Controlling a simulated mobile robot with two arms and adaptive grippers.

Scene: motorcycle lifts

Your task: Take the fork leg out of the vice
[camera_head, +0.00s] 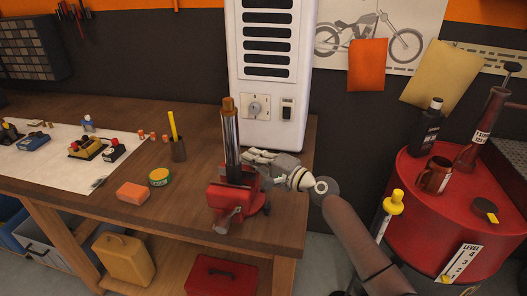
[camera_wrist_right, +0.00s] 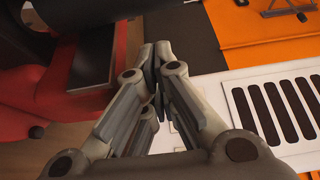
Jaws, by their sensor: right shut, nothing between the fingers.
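The fork leg (camera_head: 230,138) is a shiny tube with a copper-coloured top. It stands upright in the red vice (camera_head: 224,197) near the front right of the wooden bench. My right gripper (camera_head: 252,156) is just right of the fork leg, above the vice, its arm coming from the right. In the right wrist view its fingers (camera_wrist_right: 157,62) are shut together with nothing between them. Red vice parts (camera_wrist_right: 35,95) show at the left there. A dark rounded shape crosses the top left; I cannot tell whether it is the fork leg. My left gripper is not in view.
A white heater-like cabinet (camera_head: 268,120) stands behind the gripper. A red drum (camera_head: 430,220) with bottles and a mug stands at the right.

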